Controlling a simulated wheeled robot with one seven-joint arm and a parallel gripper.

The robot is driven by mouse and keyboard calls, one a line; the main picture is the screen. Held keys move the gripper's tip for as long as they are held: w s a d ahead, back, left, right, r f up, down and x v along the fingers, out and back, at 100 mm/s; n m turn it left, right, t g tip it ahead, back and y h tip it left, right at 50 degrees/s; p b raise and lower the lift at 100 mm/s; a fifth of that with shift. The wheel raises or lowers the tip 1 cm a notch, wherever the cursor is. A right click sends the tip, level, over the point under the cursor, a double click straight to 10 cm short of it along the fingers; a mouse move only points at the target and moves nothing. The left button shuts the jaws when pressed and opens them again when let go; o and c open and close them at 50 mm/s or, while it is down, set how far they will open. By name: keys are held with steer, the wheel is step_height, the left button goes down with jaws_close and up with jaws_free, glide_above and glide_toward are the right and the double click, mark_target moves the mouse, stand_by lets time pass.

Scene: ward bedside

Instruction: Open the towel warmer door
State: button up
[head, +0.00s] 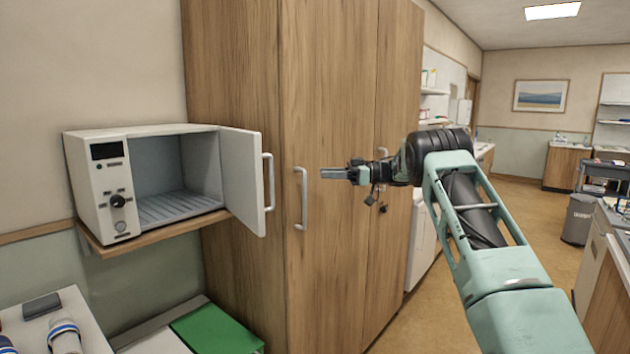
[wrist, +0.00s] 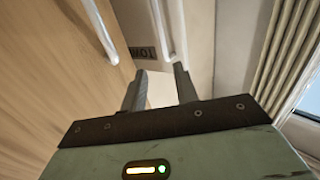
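The towel warmer (head: 100,195) is a white box with a dark display and a knob, on a wall shelf at the left of the head view. Its door (head: 243,180) stands wide open, swung out on the right side, and its ribbed interior shows empty. The door's vertical handle (head: 269,182) is near the free edge. My gripper (head: 324,173) is to the right of this handle, apart from it, in front of the wooden cabinet. In the wrist view my gripper (wrist: 160,80) has its two fingers apart with nothing held between them.
The tall wooden cabinet (head: 335,80) with a vertical handle (head: 301,198) stands right beside the warmer. A green-topped box (head: 215,330) and a white surface with rolled items (head: 65,335) are below.

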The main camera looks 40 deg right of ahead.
steer(key=shift+s+d, duration=0.2)
steer(key=shift+d, duration=0.1)
